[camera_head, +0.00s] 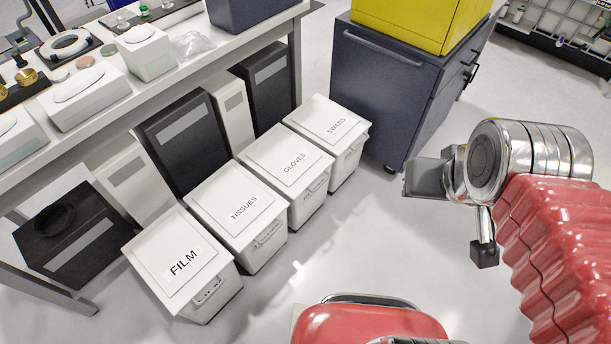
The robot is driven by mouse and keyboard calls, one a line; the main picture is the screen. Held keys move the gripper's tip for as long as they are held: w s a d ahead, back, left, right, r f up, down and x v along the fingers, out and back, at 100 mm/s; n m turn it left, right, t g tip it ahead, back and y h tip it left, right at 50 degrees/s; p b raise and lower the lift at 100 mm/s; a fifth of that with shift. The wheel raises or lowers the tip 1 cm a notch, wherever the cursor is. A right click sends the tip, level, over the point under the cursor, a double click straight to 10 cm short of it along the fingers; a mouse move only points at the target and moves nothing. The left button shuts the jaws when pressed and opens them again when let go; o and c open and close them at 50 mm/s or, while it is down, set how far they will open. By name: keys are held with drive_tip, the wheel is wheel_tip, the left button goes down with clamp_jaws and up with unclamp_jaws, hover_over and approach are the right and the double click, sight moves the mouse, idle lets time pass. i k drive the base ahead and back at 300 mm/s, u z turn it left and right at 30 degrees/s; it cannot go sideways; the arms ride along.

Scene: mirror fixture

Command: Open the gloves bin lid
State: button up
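The gloves bin (307,203) is a white bin on the floor in front of the bench. Its flat white lid (288,157), marked GLOVES, is shut. It stands between the tissues bin (243,212) and the swabs bin (330,132), whose lids are also shut. The film bin (180,262) stands at the near left, also lidded. My gripper (440,215) is at the right, over the floor, well apart from the gloves bin and touching nothing that I can see.
A dark blue wheeled cabinet (375,95) with a yellow box (410,18) on top stands behind the swabs bin. The bench (200,72) holds boxes and small parts, with dark and white bins beneath. The floor (350,240) between the bins and my arm is clear.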

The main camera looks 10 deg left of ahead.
sight(285, 159)
drive_tip(key=u, duration=0.6)
drive_tip(key=i, duration=0.85)
drive_tip(key=u, duration=0.6)
